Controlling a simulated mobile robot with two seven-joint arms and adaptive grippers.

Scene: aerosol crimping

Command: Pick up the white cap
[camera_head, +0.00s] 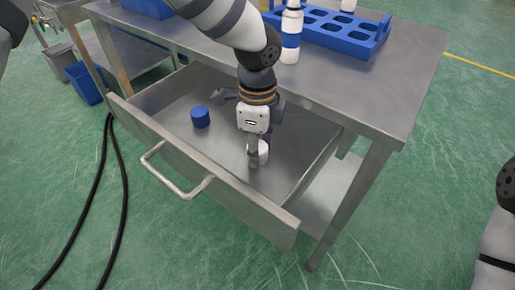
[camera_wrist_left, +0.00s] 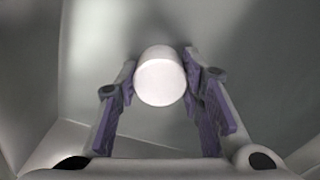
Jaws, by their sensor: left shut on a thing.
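The white cap (camera_head: 263,153) is inside the open metal drawer (camera_head: 178,122), near its front right part. My left gripper (camera_head: 255,155) reaches down into the drawer and is shut on the cap. In the left wrist view the white cap (camera_wrist_left: 161,82) sits between the two purple-padded fingers of the left gripper (camera_wrist_left: 162,88), close to their tips. I cannot tell whether the cap still touches the drawer floor. My right gripper is not in view; only part of my right arm shows at the right edge.
A blue cap (camera_head: 200,117) stands in the drawer, left of my left gripper. The drawer's front wall and handle (camera_head: 180,178) are close by. On the metal table (camera_head: 400,85) stand a blue rack (camera_head: 335,32) and a white bottle with a blue band (camera_head: 291,35).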

